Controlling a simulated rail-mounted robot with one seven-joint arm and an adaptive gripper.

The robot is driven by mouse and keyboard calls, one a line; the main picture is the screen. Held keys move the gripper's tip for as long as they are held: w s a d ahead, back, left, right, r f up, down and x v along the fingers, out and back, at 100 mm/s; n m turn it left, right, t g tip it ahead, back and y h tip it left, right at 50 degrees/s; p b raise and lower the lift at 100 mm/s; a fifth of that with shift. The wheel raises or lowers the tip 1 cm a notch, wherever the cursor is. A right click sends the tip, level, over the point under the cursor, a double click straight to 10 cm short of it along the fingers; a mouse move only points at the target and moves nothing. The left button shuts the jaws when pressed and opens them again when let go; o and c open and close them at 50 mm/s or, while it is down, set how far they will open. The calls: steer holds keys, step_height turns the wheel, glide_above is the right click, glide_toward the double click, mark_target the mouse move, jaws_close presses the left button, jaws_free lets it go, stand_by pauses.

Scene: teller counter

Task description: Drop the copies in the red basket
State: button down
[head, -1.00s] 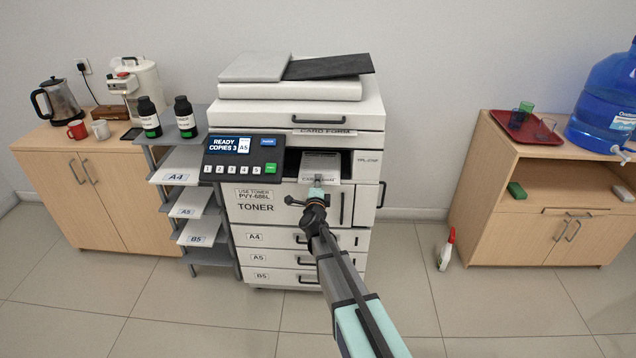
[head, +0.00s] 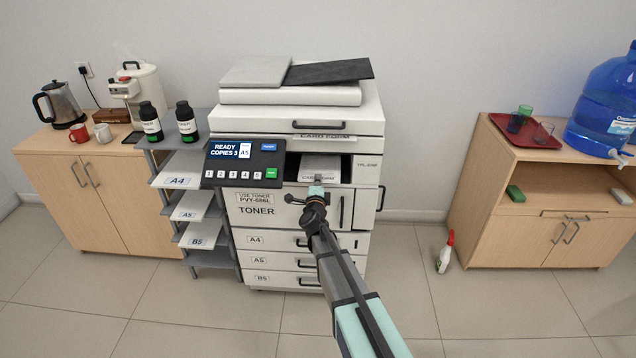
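The copies (head: 320,165) are white sheets lying in the dark output slot of the copier (head: 300,118). The copier's panel (head: 243,163) reads READY, COPIES 3, A5. My gripper (head: 318,182) is at the front edge of the slot, at the near edge of the sheets. Its fingers are small and partly hidden by my wrist, so I cannot tell whether they are shut on the paper. No red basket is in view.
A shelf rack (head: 210,258) with A4, A5 and B5 paper stands left of the copier, with two toner bottles (head: 150,124) on top. A spray bottle (head: 445,252) stands on the floor at right. A cabinet (head: 490,190) carries a red tray (head: 524,133).

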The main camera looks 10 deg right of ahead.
steer(key=s+a+r+p, duration=0.1)
steer(key=s+r, duration=0.1)
steer(key=s, duration=0.4)
steer(key=s+a+r+p, duration=0.2)
steer(key=s+r, duration=0.1)
steer(key=s, duration=0.4)
steer(key=shift+s, duration=0.3)
steer(key=shift+a+f, duration=0.1)
steer(key=shift+a, duration=0.05)
